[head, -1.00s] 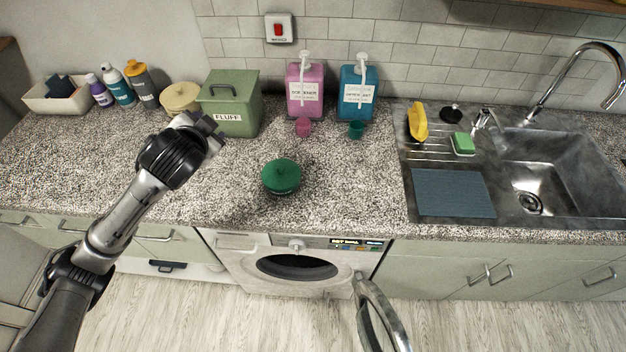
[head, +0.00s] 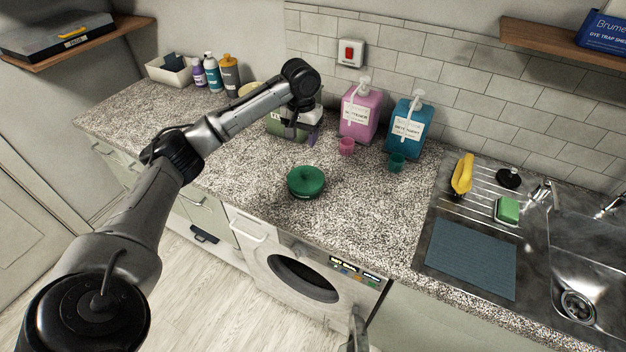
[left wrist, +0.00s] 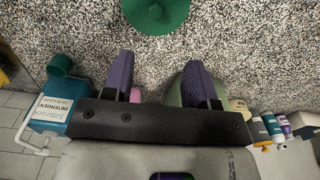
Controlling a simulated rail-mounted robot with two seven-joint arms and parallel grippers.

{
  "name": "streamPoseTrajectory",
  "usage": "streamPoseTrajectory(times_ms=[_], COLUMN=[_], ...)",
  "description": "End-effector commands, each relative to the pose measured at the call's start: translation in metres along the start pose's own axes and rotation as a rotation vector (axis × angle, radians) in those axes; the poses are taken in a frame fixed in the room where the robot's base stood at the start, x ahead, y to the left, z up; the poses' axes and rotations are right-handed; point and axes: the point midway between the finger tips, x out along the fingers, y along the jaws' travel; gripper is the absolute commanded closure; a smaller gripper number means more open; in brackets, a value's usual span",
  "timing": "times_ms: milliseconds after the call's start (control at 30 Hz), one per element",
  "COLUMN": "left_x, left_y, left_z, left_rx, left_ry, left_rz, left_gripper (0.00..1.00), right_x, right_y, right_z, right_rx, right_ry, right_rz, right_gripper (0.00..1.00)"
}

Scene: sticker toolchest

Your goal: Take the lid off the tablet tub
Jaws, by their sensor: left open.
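Pink (head: 360,112) and blue (head: 405,128) dispensers stand at the wall, with a pink cup (head: 346,146) and a teal cup (head: 397,162) before them. A cream tub (head: 247,89) is partly hidden by my arm. The sink (head: 590,270) is right. Counter around the green tub is clear.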

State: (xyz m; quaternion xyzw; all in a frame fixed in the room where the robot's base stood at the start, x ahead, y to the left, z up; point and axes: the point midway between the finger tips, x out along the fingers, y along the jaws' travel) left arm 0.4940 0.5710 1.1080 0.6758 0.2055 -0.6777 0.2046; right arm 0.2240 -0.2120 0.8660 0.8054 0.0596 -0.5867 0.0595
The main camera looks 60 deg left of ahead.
Motion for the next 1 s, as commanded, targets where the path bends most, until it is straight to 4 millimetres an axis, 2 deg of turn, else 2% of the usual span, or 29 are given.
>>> streamPoseTrajectory(times_ms=[400,533,767,1000], left_x=[0.064,0.077,0.087,0.117], left_y=[0.001,0.001,0.002,0.004], left_z=[0.001,0.000,0.001,0.003], left_rx=[-0.014,-0.014,-0.012,-0.013], left_ry=[-0.001,0.001,0.001,-0.001], left_rz=[-0.001,-0.001,-0.001,-0.001], left_gripper=[0.47,0.47,0.47,0.47], right_x=[-0.009,-0.010,-0.012,-0.024], right_y=[0.001,0.003,0.005,0.004], right_z=[-0.003,-0.003,-0.003,-0.007], right_rx=[0.003,-0.004,-0.008,-0.005], right_ry=[0.000,-0.001,-0.002,-0.001], right_rz=[0.001,0.007,0.011,0.009], right_gripper=[0.57,0.57,0.57,0.57])
